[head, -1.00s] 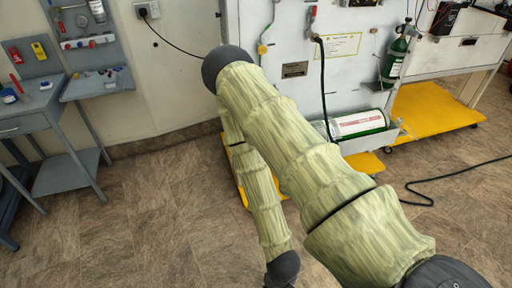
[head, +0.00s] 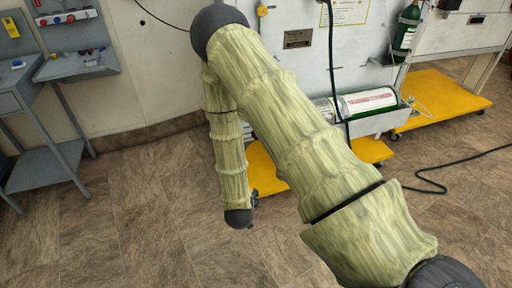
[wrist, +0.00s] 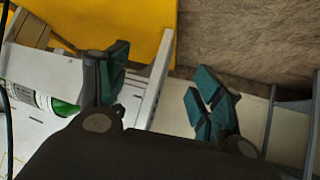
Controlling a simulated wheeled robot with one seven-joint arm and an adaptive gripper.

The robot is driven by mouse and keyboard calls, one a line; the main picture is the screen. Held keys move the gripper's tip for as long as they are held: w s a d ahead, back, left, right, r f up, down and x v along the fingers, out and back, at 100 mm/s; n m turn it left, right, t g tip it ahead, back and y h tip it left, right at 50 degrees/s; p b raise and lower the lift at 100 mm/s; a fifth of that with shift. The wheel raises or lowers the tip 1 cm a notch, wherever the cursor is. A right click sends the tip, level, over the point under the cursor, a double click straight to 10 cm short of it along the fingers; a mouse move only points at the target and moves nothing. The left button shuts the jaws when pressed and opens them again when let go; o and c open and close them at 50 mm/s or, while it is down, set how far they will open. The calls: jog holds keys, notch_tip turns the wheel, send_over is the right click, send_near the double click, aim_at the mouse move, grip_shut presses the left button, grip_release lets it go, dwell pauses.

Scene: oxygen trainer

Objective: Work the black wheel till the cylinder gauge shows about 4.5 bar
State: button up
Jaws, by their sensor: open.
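I cannot make out the black wheel or the cylinder gauge in either view. A green and white cylinder (head: 368,103) lies on its side in a grey tray on the white trainer (head: 375,45). Part of a green and white cylinder also shows at the left of the wrist view (wrist: 42,100). My gripper (wrist: 160,84) is open, its teal-padded fingers apart with nothing between them. In the head view, only a small dark part of it shows beside the end of my arm, low in front of the trainer.
A yellow trolley base (head: 435,104) stands at the right, with a dark hose (head: 440,185) on the floor near it. An upright green bottle (head: 405,32) is at the back right. A grey side table (head: 45,168) stands at the left. The tiled floor between is clear.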

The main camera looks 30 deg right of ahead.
jog(key=w+d+r+m+h+b, duration=0.3)
jog(key=w+d+m+h+b, duration=0.2)
jog(key=w+b, duration=0.35)
jog(key=w+d+r+m+h+b, duration=0.3)
jog(key=w+d+m+h+b, duration=0.15)
jog(key=w+b, duration=0.35)
jog(key=shift+h, duration=0.45)
jog(key=shift+s+r+b+x, duration=0.1)
jog(key=shift+b+x, duration=0.6)
jog(key=shift+x, duration=1.05)
jog(key=shift+s+r+b+x, duration=0.1)
jog(key=shift+b+x, duration=0.6)
jog(key=shift+x, duration=1.05)
jog(key=shift+s+r+b+x, duration=0.15)
jog(key=shift+b+x, duration=0.55)
jog(key=shift+x, duration=1.05)
jog(key=shift+d, duration=0.2)
jog(key=c, duration=1)
jog(key=shift+c, duration=0.2)
